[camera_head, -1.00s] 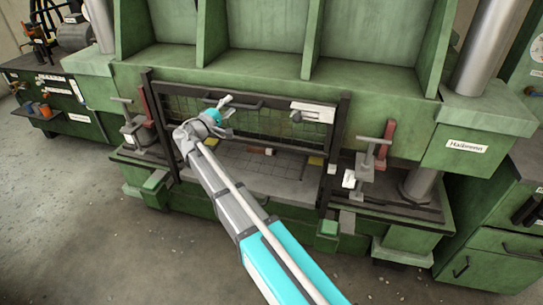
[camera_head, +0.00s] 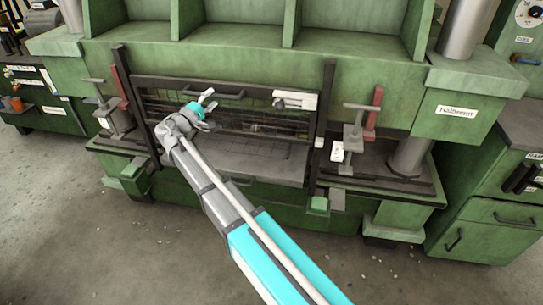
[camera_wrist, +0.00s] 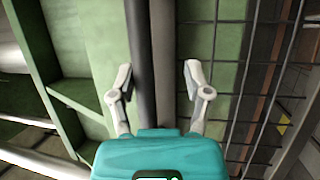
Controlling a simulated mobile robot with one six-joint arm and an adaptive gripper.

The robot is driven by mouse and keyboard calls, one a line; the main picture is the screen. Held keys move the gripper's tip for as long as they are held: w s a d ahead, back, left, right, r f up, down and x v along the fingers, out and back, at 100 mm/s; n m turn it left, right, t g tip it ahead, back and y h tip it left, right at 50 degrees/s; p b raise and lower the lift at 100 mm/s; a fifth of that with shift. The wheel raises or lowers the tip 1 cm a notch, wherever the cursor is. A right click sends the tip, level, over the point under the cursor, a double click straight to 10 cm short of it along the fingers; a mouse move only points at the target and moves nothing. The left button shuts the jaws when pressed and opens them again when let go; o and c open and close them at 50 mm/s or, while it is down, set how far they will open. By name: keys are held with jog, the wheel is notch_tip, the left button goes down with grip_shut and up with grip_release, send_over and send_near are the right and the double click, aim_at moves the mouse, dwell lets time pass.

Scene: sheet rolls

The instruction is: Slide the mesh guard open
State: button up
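The mesh guard (camera_head: 160,100) is a dark-framed wire panel between two upright posts on the green press. Its top rail sits clearly below the post tops, and its mesh covers much of the press opening. A dark handle bar (camera_head: 228,95) runs along the top rail. The mesh (camera_wrist: 230,70) lies to the right there.
Red levers and grey clamps (camera_head: 353,135) flank the guard on both sides. A pale grey plate (camera_head: 250,165) lies in the opening below.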

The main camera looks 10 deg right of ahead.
jog(key=b, duration=1.6)
send_near(226, 130)
jog(key=shift+x, duration=2.4)
jog(key=r+b+v, duration=0.1)
jog(key=b+v, duration=0.1)
jog(key=v, duration=1.2)
jog(key=s+d+r+m+g+y+p, duration=0.1)
jog(key=s+d+r+g+y+p, duration=0.1)
jog(key=d+p, duration=0.6)
jog(key=s+d+r+m+g+y+p, duration=0.2)
jog(key=d+g+p, duration=0.3)
jog(key=d+p, duration=0.4)
jog(key=s+d+r+m+g+y+p, duration=0.2)
jog(key=s+d+r+g+p, duration=0.2)
jog(key=d+p, duration=0.4)
jog(key=shift+d+r+p, duration=0.3)
jog(key=shift+d+r, duration=0.1)
jog(key=shift+d, duration=0.8)
jog(key=shift+s, duration=0.1)
